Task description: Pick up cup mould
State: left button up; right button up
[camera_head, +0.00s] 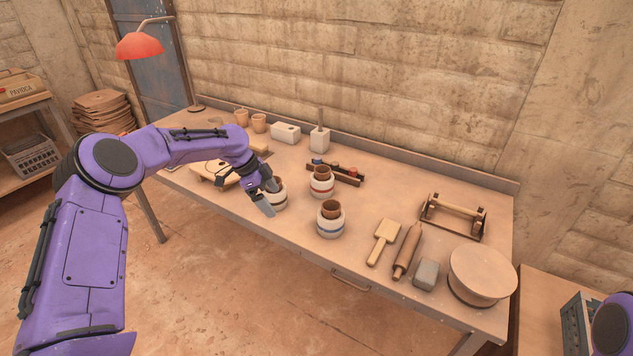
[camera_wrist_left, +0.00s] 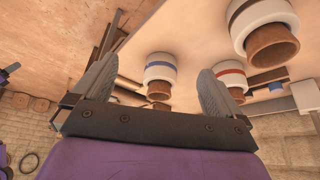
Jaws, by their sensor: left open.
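Three white cup moulds with brown inner parts stand upright on the table. One has a red band (camera_head: 321,189), one a blue band (camera_head: 330,229) and one a dark band (camera_head: 279,201). My left gripper (camera_head: 266,195) is open at the dark-banded mould, partly covering it in the head view; contact cannot be told. In the left wrist view my open fingers (camera_wrist_left: 156,88) hold nothing. The blue-banded mould (camera_wrist_left: 161,68) appears between them, the red-banded one (camera_wrist_left: 231,74) by the right finger, the dark-banded one (camera_wrist_left: 262,14) at upper right. My right gripper is out of view.
A paddle (camera_head: 383,241), rolling pin (camera_head: 407,251), grey block (camera_head: 426,274) and round wheel (camera_head: 482,272) lie to the right. Cups (camera_head: 259,123) and white blocks (camera_head: 286,133) line the back.

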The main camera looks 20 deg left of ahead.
aim_at(319, 190)
jog(key=i, duration=0.85)
jog(key=z, duration=0.1)
